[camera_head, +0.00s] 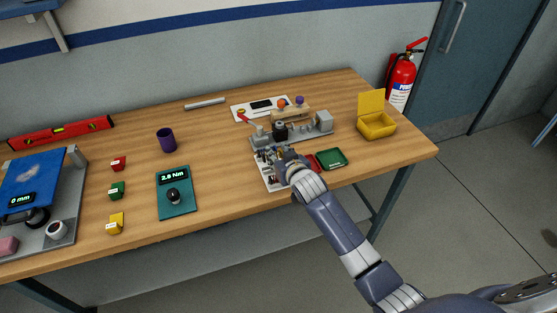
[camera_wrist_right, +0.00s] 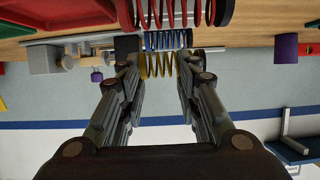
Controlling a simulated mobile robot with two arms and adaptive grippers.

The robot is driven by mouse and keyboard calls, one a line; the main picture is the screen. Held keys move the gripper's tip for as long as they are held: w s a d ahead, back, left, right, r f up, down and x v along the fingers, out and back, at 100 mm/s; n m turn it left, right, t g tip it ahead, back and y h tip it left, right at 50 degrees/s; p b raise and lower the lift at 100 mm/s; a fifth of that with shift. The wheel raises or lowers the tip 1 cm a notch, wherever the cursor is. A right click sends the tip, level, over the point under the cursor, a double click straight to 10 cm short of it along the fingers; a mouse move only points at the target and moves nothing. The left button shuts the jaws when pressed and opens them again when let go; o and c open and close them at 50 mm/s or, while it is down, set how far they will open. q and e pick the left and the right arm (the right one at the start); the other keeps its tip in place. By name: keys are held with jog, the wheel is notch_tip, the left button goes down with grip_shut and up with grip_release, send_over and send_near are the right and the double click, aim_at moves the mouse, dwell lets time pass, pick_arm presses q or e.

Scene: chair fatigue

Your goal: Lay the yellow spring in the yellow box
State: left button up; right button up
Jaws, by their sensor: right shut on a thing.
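The yellow box (camera_head: 377,126) stands open at the right end of the table, its lid raised at the back. My right gripper (camera_head: 285,158) is over the white spring rack (camera_head: 268,178) at the table's front middle, left of the box. In the right wrist view, my right gripper (camera_wrist_right: 157,58) has the yellow spring (camera_wrist_right: 157,66) between its fingertips and is shut on it. The gripper hides the spring in the head view. A blue spring (camera_wrist_right: 168,40) and a larger red spring (camera_wrist_right: 175,12) are close beyond it. My left gripper is not in view.
A grey test fixture (camera_head: 318,124) is just behind the gripper. A green tray (camera_head: 331,158) and a partly hidden red tray (camera_head: 312,163) lie between rack and box. A teal torque pad (camera_head: 177,200) and a purple cup (camera_head: 167,140) are to the left.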

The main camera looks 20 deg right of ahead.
jog(key=shift+f+p, duration=0.65)
jog(key=shift+f, duration=0.9)
jog(key=shift+f, duration=0.2)
jog(key=o, duration=0.9)
jog(key=shift+o, duration=0.2)
